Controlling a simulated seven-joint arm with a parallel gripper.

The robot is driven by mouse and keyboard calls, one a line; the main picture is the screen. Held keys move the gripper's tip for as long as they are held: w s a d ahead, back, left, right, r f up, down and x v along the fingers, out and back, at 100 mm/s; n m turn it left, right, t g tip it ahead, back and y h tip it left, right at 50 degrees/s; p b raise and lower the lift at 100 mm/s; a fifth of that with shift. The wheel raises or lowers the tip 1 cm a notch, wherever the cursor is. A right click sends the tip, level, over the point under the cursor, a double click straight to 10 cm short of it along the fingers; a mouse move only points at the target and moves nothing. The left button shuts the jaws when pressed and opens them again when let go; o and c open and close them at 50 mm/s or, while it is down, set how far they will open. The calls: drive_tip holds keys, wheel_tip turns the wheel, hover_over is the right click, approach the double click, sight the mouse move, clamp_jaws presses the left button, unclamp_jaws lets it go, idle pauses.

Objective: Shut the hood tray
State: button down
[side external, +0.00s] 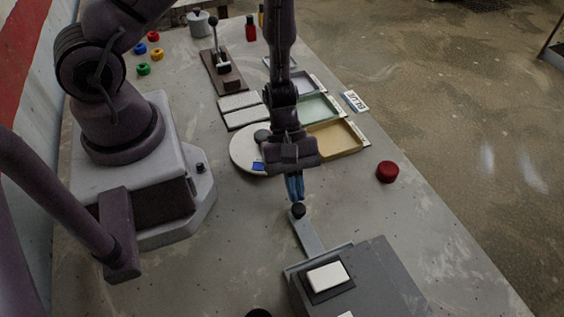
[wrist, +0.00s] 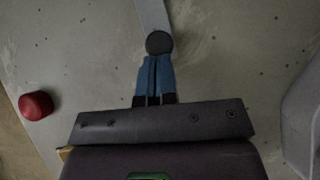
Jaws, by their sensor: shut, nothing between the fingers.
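The hood (side external: 385,290) is a dark grey box at the lower right of the side view. The hood tray (side external: 309,238) is a narrow grey strip sticking out of its far side toward my gripper. A round black knob (side external: 298,210) stands at the strip's outer end. My gripper (side external: 296,197) points down with its blue fingers shut together and empty, right at the knob on the side away from the hood. In the wrist view, the fingertips (wrist: 157,58) meet the edge of the knob (wrist: 159,43), and the strip (wrist: 152,14) runs on beyond. I cannot tell whether they touch.
A red round piece (side external: 387,172) lies right of my gripper. A round white plate (side external: 249,150) and open bins, one with a tan floor (side external: 335,140), are behind it. A lever stand (side external: 223,72) is farther back. The table beside the strip is clear.

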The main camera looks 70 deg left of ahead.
approach(313, 245)
drive_tip(key=x, duration=0.4)
drive_tip(key=shift+a, duration=0.1)
drive_tip(key=s+a+r+m+t+y, duration=0.1)
drive_tip(key=a+r+m, duration=0.4)
drive_tip(key=r, duration=0.5)
drive_tip(key=s+a+r+m+t+y, duration=0.2)
drive_tip(key=a+r+m+t+y, duration=0.1)
drive_tip(key=r, duration=0.8)
drive_tip(key=s+a+r+m+t+y, duration=0.2)
drive_tip(key=a+r+m+y, duration=0.2)
drive_tip(key=a+r+m, duration=0.4)
wheel_tip(313, 245, up, 3)
drive_tip(key=shift+a+r+t, duration=0.15)
drive_tip(key=shift+a+t, duration=0.25)
drive_tip(key=shift+a, duration=0.35)
